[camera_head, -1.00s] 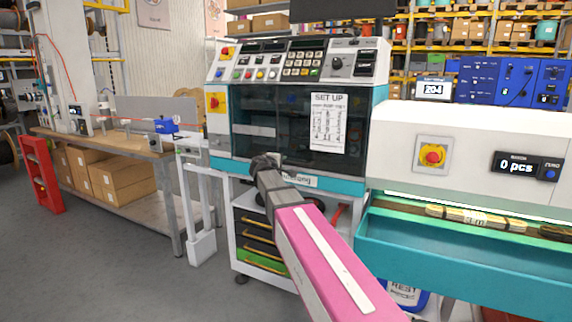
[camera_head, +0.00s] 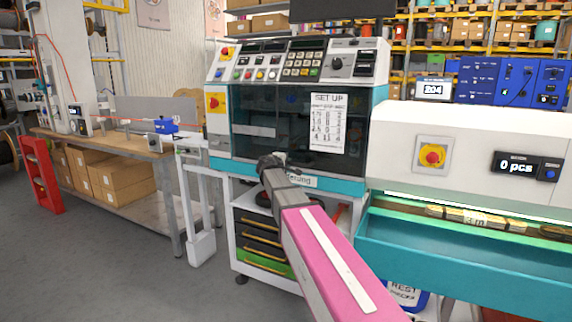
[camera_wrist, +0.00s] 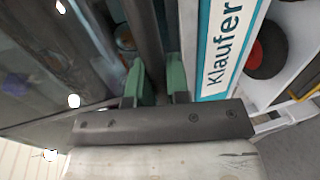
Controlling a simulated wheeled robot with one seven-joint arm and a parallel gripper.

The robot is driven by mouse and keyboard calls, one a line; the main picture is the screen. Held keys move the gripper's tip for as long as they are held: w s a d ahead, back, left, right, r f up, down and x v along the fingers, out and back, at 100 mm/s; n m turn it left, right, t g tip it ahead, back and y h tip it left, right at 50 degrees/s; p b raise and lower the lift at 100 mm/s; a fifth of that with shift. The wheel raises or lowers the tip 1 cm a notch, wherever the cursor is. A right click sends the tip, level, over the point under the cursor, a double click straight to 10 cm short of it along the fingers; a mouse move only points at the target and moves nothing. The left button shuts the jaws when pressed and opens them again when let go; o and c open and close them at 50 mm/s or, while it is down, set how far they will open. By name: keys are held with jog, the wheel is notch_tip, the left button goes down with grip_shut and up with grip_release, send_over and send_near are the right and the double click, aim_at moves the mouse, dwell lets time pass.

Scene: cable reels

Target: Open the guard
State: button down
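The guard (camera_head: 262,110) is a dark see-through cover on the front of the teal and white machine, and it looks closed. A white SET UP sheet (camera_head: 328,122) is on its right part. My gripper (camera_head: 270,160) is at the guard's lower edge, and my arm hides part of that edge. In the wrist view, the green fingers of my gripper (camera_wrist: 156,84) stand close on both sides of a dark bar (camera_wrist: 146,30), which looks like the guard's handle. The fingers look shut on it; the exact contact is partly hidden.
The machine's control panel (camera_head: 300,62) is above the guard. A white and teal machine (camera_head: 470,150) with a red button and trough stands close on the right. A drawer cart (camera_head: 258,240) is below. A workbench (camera_head: 110,145) stands left; the floor in front of it is clear.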

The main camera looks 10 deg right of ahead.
jog(key=shift+r, duration=0.1)
notch_tip(320, 180, up, 37)
jog(key=shift+r, duration=0.1)
dwell(0.4)
jog(key=c, duration=1.1)
grip_release()
jog(key=v, duration=1)
jog(key=shift+s+a, duration=0.3)
